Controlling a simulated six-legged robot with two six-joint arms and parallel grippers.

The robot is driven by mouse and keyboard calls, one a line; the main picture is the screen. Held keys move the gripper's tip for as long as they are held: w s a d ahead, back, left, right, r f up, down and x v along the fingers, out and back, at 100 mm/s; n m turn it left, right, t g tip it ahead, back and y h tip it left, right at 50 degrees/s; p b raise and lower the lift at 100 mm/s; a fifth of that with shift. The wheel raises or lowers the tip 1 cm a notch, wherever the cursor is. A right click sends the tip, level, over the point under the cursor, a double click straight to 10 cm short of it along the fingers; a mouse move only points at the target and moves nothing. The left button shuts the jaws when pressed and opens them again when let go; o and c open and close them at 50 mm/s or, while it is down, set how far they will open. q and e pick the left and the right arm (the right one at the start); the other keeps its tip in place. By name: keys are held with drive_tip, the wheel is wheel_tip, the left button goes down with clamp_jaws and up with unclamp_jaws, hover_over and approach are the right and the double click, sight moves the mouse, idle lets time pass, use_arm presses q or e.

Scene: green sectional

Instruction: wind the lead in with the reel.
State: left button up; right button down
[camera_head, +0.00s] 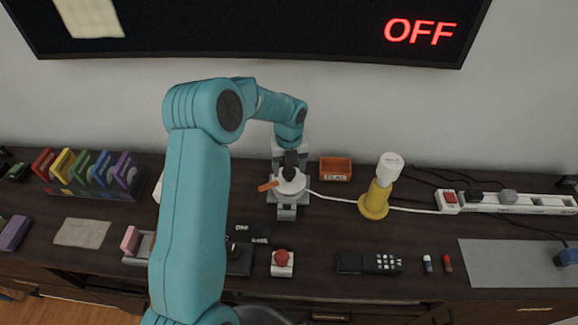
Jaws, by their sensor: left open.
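The reel (288,190) is a small white and grey device on the dark table, with an orange handle (268,186) sticking out at its left. A thin white lead (335,198) runs from it to the right, meets the foot of a yellow post (375,198) with a white top, and shows again beyond it up to a white power strip (530,203). My teal left arm reaches in from the lower left. Its dark left gripper (290,163) is open, pointing down at the top of the reel; contact cannot be told. My right gripper is out of view.
An orange bin (335,169) stands behind and right of the reel. In front are a red button (282,260), a black remote (368,263) and two small markers. A rack of coloured pieces (90,172) stands left. A screen (260,25) above reads OFF.

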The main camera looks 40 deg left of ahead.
use_arm(q)
wheel_tip(320, 180, up, 12)
drive_tip(key=shift+b, duration=0.35)
drive_tip(key=shift+s, duration=0.15)
idle(0.4)
